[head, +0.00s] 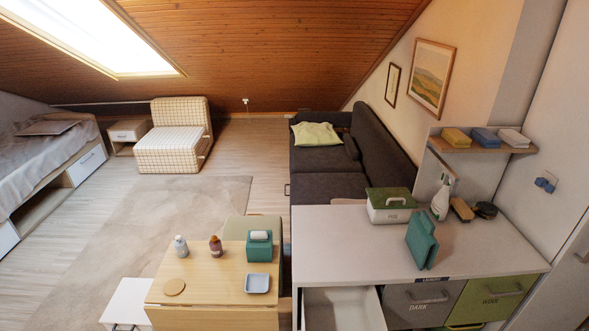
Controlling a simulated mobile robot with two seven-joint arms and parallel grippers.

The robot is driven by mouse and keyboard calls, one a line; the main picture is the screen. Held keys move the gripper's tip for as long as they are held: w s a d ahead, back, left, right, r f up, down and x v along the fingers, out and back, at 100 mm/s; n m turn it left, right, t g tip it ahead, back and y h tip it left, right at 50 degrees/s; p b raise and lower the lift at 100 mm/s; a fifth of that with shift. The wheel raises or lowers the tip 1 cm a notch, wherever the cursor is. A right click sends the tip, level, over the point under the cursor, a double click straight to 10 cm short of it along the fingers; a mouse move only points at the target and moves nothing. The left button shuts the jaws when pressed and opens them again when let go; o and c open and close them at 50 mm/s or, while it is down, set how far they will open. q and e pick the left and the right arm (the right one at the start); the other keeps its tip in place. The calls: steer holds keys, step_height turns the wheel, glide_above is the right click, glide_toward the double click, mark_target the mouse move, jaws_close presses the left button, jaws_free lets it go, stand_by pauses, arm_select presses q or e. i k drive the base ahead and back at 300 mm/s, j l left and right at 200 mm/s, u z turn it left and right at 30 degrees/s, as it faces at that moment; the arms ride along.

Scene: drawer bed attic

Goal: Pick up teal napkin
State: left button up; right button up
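A teal folded cloth (422,240), which looks like the teal napkin, stands tilted on the white counter (330,240) near its front edge. A teal box (259,247) with a white top piece stands on the wooden table (205,282) to the left; it is a similar colour but box-shaped. Neither of my grippers shows in the head view.
Below the counter are an open white drawer (340,308), a grey bin (420,306) and a green bin (487,300). The counter's left part is clear.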

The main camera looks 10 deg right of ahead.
mark_target(420, 238)
steer(key=k+z, duration=0.1)
steer(key=z, duration=0.75)
